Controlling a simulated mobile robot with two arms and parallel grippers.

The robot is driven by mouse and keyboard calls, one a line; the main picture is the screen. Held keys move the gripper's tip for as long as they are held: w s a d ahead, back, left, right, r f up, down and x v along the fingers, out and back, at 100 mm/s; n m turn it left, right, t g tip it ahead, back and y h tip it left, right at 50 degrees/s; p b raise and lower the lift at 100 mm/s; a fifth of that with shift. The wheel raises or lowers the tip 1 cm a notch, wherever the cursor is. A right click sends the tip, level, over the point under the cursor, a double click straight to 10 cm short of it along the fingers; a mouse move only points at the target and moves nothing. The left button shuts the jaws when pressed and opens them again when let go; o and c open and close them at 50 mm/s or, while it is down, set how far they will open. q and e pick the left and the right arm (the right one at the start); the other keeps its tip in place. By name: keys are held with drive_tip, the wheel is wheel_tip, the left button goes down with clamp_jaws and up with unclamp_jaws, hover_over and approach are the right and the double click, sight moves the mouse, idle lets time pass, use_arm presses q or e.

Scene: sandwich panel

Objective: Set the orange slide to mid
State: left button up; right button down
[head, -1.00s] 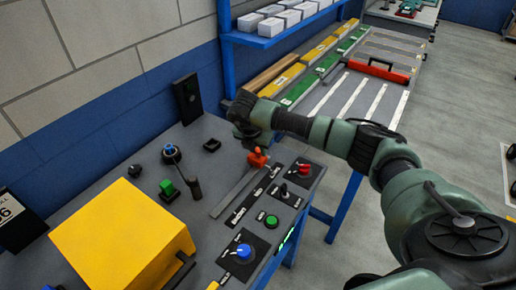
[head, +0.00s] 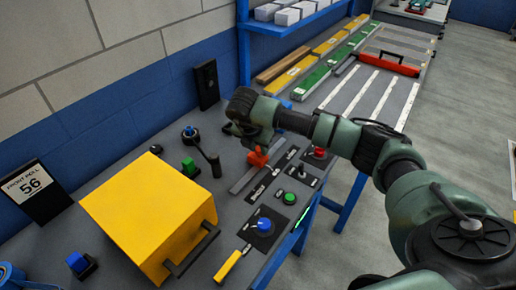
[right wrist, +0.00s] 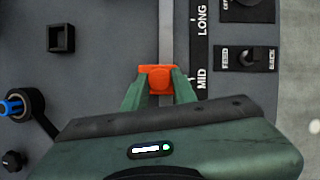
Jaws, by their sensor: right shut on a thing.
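The orange slide (head: 257,157) sits partway along its grey track (head: 240,182) on the panel, with track showing on both sides of it. In the right wrist view the orange slide (right wrist: 160,79) is between the fingers of my right gripper (right wrist: 160,82), which is shut on it. The slide is level with the MID label (right wrist: 202,79), and the LONG label (right wrist: 202,19) is further up the strip. In the head view my right gripper (head: 253,146) reaches over the slide from the right, and its fingers are mostly hidden. My left gripper is not in view.
A yellow box (head: 140,215) with a dark handle stands left of the track. A green button (head: 289,198), a blue knob (head: 264,224) and a red knob (head: 319,153) are nearby. A black lever (head: 208,160) stands left of the slide.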

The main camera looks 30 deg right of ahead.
drive_tip(key=c, duration=1.1)
unclamp_jaws()
drive_tip(key=shift+w+d, duration=0.2)
drive_tip(key=shift+d, duration=0.2)
drive_tip(key=shift+c, duration=0.2)
drive_tip(key=shift+s+a, duration=0.1)
drive_tip(key=shift+a, duration=0.05)
drive_tip(key=shift+a+r, duration=0.1)
drive_tip(key=shift+a, duration=0.1)
drive_tip(key=shift+s, duration=0.1)
drive_tip(key=shift+a+r, duration=0.1)
drive_tip(key=shift+r, duration=0.2)
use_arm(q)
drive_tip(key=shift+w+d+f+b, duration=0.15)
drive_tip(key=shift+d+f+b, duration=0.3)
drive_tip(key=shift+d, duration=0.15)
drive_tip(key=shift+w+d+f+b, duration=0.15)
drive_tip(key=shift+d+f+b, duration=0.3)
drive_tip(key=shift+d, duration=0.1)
use_arm(e)
drive_tip(key=v, duration=0.7)
drive_tip(key=shift+s+a+r, duration=0.1)
drive_tip(key=shift+r, duration=0.05)
